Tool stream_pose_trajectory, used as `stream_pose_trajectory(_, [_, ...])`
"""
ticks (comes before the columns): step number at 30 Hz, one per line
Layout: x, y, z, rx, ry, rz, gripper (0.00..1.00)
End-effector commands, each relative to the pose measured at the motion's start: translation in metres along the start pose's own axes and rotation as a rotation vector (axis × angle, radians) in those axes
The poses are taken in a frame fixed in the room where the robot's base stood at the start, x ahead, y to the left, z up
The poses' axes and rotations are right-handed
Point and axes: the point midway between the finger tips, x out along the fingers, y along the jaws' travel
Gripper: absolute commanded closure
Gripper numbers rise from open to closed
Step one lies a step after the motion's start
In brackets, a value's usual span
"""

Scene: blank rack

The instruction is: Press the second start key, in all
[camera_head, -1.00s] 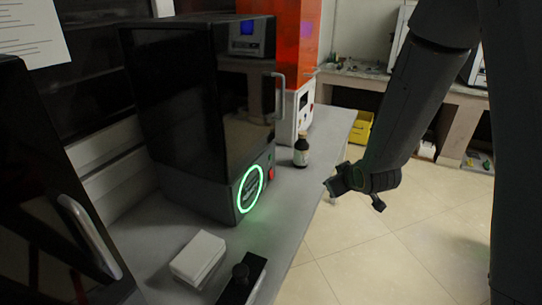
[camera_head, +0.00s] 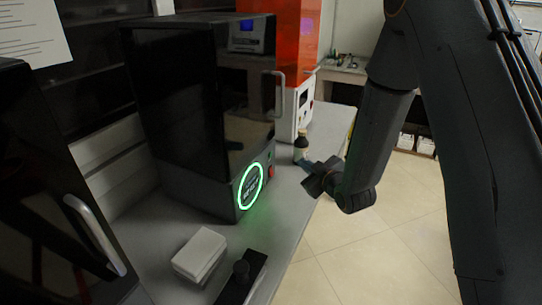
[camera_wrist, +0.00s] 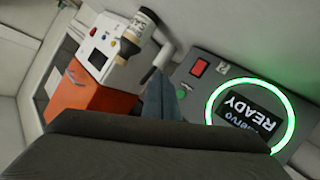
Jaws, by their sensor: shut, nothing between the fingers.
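A black machine (camera_head: 180,110) with a dark glass door stands on the bench. Its low front panel has a glowing green ring around a display, a red switch (camera_head: 271,171) and a small green button (camera_head: 270,156). The wrist view shows the ring (camera_wrist: 211,100), the display reading "READY" (camera_wrist: 240,106), the red switch (camera_wrist: 199,67) and the green button (camera_wrist: 181,94). My gripper (camera_head: 312,181) is shut and empty, in front and to the right of this panel, apart from it. In the wrist view its fingers (camera_wrist: 161,97) show left of the green button.
An orange and white machine (camera_head: 291,105) stands behind, with a dark-capped bottle (camera_head: 301,150) before it. Another black machine (camera_head: 45,190) with a silver handle is at left. A white box (camera_head: 200,252) and a black block with a knob (camera_head: 242,280) lie at the front. Floor is free at right.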

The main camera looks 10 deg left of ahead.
Motion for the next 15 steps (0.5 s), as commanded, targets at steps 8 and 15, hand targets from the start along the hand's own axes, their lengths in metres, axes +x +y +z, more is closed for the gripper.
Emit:
stream_pose_trajectory(8, [0.025, -0.019, -0.018, -0.001, 0.001, -0.002, 1.00])
stream_pose_trajectory(15, [0.045, -0.033, -0.032, -0.001, 0.001, -0.001, 1.00])
